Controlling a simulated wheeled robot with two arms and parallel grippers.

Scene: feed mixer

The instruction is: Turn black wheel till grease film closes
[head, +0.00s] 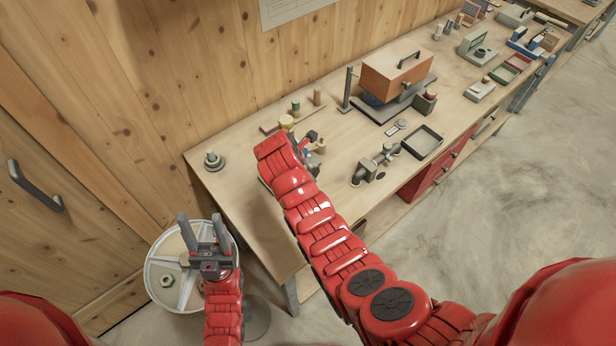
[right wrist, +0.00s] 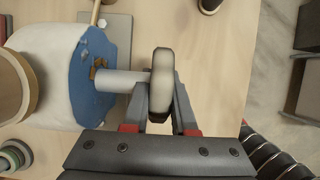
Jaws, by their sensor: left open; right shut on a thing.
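In the right wrist view a wheel (right wrist: 161,72) is seen nearly edge-on, its rim pale grey with a dark lower end. It sits on a light shaft (right wrist: 122,83) that runs into the blue face (right wrist: 92,100) of a white rounded body (right wrist: 45,62). A small amber patch (right wrist: 98,68) shows on the blue face by the shaft; I cannot tell if its film is closed. My right gripper (right wrist: 160,98) is shut on the wheel; in the head view its arm mostly hides it. My left gripper (head: 204,222) is open and empty, above a white round drum.
The white drum (head: 158,302) with spokes stands on the floor left of the bench (head: 240,200). On the bench are a metal fitting (head: 371,166), a dark tray (head: 422,141), an orange-brown box (head: 397,78) and a flanged nut (head: 213,160). The bench's near left corner is clear.

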